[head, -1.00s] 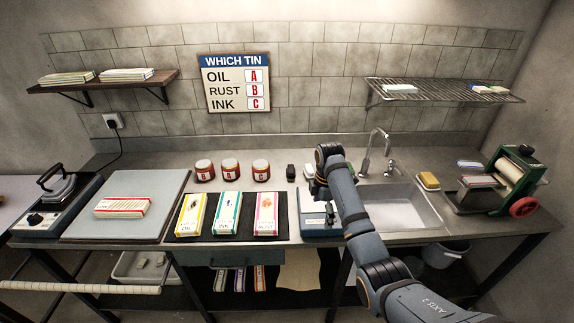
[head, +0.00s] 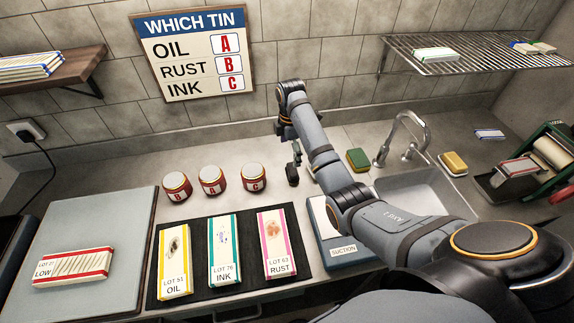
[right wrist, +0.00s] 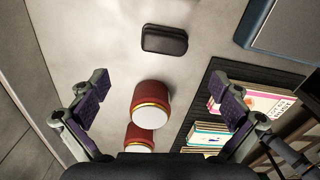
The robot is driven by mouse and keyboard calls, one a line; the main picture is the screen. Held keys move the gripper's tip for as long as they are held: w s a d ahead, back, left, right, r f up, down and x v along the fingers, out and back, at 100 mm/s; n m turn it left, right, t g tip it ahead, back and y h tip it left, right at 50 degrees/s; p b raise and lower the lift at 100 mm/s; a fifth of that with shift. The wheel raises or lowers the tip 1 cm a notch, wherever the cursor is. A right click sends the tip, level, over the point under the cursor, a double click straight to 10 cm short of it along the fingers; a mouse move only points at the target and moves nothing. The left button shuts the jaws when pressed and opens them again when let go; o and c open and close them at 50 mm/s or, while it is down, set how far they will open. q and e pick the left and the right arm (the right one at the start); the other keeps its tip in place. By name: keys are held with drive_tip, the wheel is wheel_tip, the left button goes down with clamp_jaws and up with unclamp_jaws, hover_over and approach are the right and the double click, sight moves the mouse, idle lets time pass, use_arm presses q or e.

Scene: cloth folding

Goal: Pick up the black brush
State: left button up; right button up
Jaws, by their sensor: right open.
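The black brush (head: 292,177) is a small dark block on the steel counter, right of the tin marked C. In the right wrist view the brush (right wrist: 165,40) lies beyond and between my spread fingers, apart from them. My right gripper (head: 296,158) hangs close to the brush in the head view, partly hidden by my own arm. In the right wrist view my right gripper (right wrist: 161,84) is open with nothing between its fingers. My left gripper is out of view.
Red tins A (head: 211,181), B (head: 177,187) and C (head: 253,178) stand left of the brush. A black mat (head: 200,270) with three labelled cloth packs lies in front. A suction plate (head: 328,225), green sponge (head: 358,160) and sink (head: 415,195) are to the right.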

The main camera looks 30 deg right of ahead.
sight(292, 169)
drive_tip(key=shift+s+f, duration=0.5)
wheel_tip(292, 169, down, 3)
drive_tip(key=shift+r+p, duration=0.1)
drive_tip(key=shift+p, duration=0.3)
wheel_tip(292, 169, down, 3)
drive_tip(key=shift+w+d+r+p, duration=0.1)
drive_tip(key=shift+w+r+p, duration=0.1)
drive_tip(key=shift+p, duration=0.35)
wheel_tip(292, 169, down, 4)
drive_tip(key=shift+s+d+r, duration=0.1)
drive_tip(key=shift+s+r, duration=0.05)
drive_tip(key=shift+r, duration=0.05)
drive_tip(key=shift+f, duration=0.15)
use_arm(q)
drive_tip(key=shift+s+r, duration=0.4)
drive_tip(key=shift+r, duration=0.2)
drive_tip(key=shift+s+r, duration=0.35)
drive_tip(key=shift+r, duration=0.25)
use_arm(e)
drive_tip(key=c, duration=1.2)
